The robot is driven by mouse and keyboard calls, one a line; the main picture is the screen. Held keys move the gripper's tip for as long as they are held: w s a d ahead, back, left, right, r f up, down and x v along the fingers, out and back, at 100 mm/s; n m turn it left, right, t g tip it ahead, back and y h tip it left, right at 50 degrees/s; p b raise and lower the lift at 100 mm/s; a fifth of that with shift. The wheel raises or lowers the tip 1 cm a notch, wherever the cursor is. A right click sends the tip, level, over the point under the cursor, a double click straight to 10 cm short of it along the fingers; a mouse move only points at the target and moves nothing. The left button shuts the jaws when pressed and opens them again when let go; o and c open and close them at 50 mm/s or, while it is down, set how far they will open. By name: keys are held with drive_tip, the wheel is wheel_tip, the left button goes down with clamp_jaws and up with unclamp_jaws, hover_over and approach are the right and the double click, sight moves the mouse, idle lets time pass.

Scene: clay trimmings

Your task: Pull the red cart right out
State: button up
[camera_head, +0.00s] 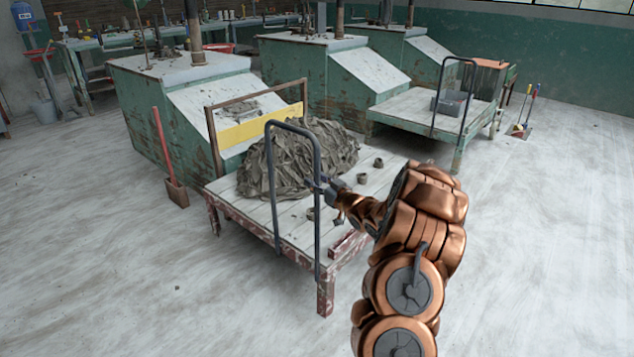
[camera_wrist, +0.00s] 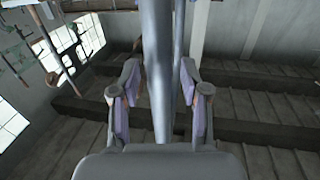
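The red cart (camera_head: 326,294) has worn red legs and a pale plank deck, with a heap of grey clay trimmings (camera_head: 290,165) on it. It stands in front of a green machine. Its dark hoop handle (camera_head: 271,190) rises at the near end. My gripper (camera_head: 324,187) is at the handle's right upright. In the wrist view the upright (camera_wrist: 158,80) passes between the two fingers of my gripper (camera_wrist: 159,72). The fingers are apart, with a gap visible on each side of the bar. Whether any inner part touches it is hidden.
Several green machines (camera_head: 140,115) stand behind. A green cart (camera_head: 462,152) with a grey bin stands at back right.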

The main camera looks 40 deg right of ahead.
clamp_jaws()
idle(0.5)
